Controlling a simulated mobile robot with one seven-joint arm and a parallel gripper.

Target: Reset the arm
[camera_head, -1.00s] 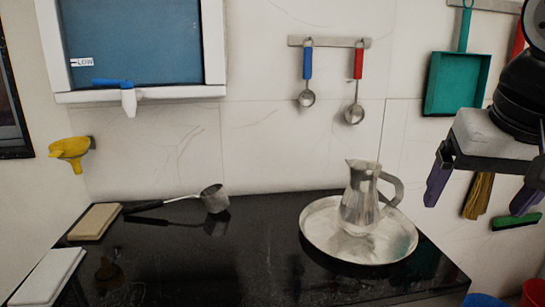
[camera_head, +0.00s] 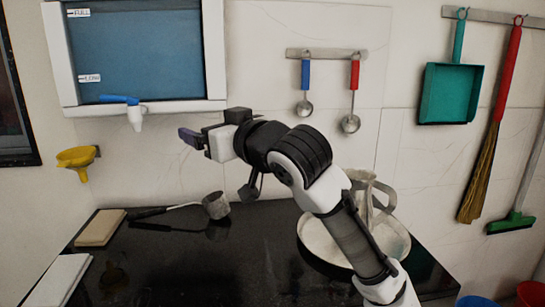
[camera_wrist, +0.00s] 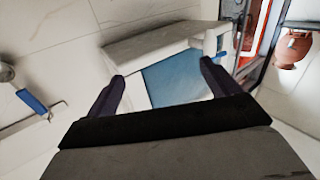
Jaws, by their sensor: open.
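My gripper (camera_head: 190,138) is in the air above the black counter, pointing left toward the water dispenser's tap. My arm reaches up from the lower right across the head view. In the wrist view my gripper (camera_wrist: 162,85) has its two purple fingers wide apart with nothing between them. The white-framed dispenser (camera_wrist: 175,80) with its blue window shows beyond the fingers. A clay waterpot (camera_wrist: 292,48) is at the upper right of the wrist view.
A metal pitcher (camera_head: 381,192) stands in a round metal tray (camera_head: 400,238), partly hidden behind my arm. A dipper (camera_head: 216,206) lies on the counter (camera_head: 190,265). Two small ladles (camera_head: 304,107) hang on the wall, and a yellow funnel (camera_head: 77,160) is at the left.

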